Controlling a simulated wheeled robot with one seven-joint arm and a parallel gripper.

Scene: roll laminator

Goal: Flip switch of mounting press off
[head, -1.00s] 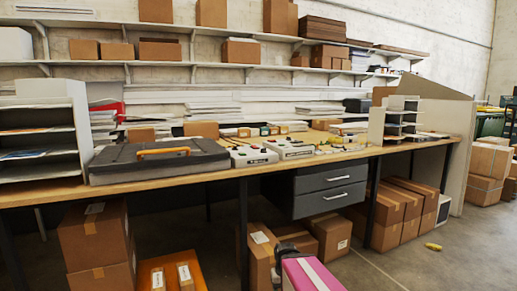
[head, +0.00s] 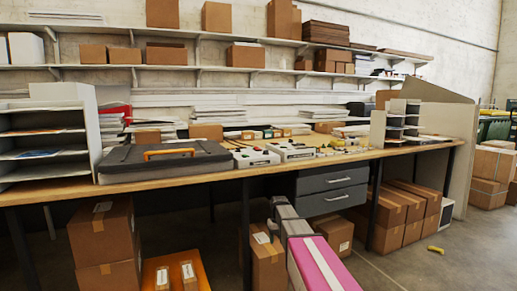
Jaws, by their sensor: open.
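The mounting press (head: 165,163), as best I can tell, is the wide flat dark-grey unit with an orange handle on the left part of the workbench. Its lid looks shut. Its power switch is too small to make out. My arm reaches up from the bottom edge, in front of the bench and below its top, right of the press. Nothing of mine touches the press.
Two white control units (head: 291,151) stand right of the press. A paper rack (head: 92,135) stands at its left. Under the workbench (head: 225,177) are drawers (head: 331,190), cardboard boxes (head: 405,215) and an orange-topped unit (head: 150,270). A yellow object (head: 435,249) lies on the floor.

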